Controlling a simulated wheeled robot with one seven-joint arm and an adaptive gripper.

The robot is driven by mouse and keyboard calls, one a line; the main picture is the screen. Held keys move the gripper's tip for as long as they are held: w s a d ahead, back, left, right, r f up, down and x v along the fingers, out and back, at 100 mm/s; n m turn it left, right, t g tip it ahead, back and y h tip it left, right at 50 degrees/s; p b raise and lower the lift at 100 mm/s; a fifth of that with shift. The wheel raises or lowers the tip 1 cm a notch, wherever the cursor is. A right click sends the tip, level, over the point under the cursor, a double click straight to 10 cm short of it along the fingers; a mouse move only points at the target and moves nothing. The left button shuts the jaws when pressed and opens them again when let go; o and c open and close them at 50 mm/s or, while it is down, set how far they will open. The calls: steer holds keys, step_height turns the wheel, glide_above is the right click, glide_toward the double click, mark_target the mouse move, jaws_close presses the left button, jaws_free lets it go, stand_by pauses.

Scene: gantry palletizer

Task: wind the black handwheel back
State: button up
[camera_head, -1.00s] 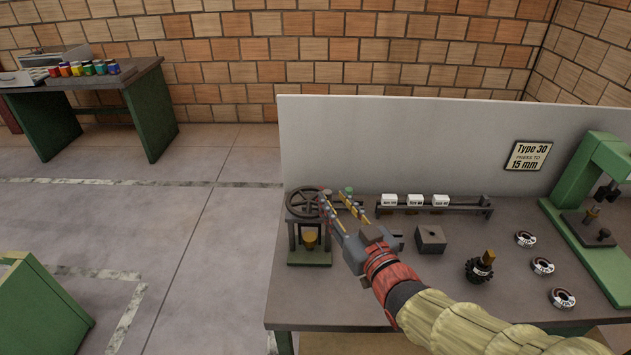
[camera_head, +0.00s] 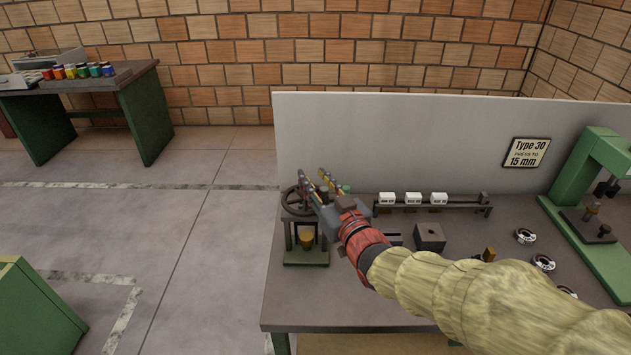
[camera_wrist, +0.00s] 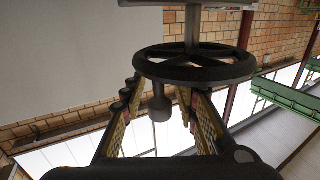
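The black handwheel (camera_head: 286,203) lies flat on top of a small green-based stand at the bench's left end. My gripper (camera_head: 311,176) is over its right side and hides part of it. In the wrist view the handwheel (camera_wrist: 195,72) shows its rim, spokes and hub shaft. Its handle knob (camera_wrist: 159,106) sticks out from the rim between the two fingers of my gripper (camera_wrist: 158,90). The fingers are open, with a gap seen on each side of the knob. Whether a finger touches the rim cannot be told.
A rail (camera_head: 460,206) with white labelled blocks (camera_head: 413,198) runs behind my gripper. A dark square block (camera_head: 429,237), ring parts (camera_head: 525,236) and a green press (camera_head: 590,185) stand to the right. A grey panel (camera_head: 400,135) backs the bench.

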steer(key=shift+c, duration=0.8)
jaws_close()
